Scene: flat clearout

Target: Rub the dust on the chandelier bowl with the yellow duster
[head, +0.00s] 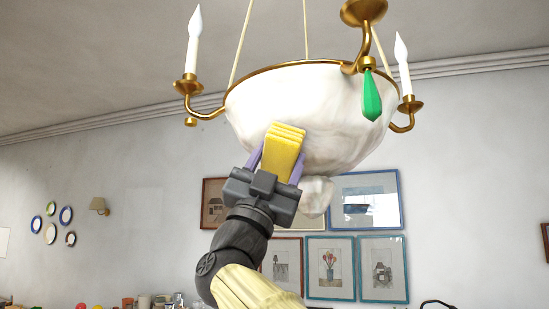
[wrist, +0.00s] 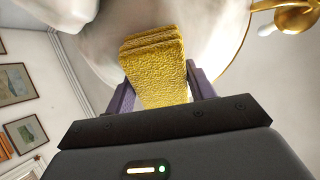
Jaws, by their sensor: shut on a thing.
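The chandelier bowl (head: 330,110) is white and marbled with a gold rim, and hangs from cords at the upper middle of the head view. It also fills the top of the wrist view (wrist: 215,35). My gripper (head: 276,165) is shut on the yellow duster (head: 284,146), with a purple finger on each side. In the wrist view the duster (wrist: 157,70) points up at the bowl. Its far end overlaps the bowl's lower left side; I cannot tell whether it touches. No dust patch is clearly visible, and the duster hides part of the bowl.
Gold arms with candles (head: 194,50) stick out from the bowl's left and right. A green pendant (head: 372,96) hangs at its right front. A white knob (head: 317,195) hangs below the bowl. Framed pictures (head: 331,267) are on the wall behind.

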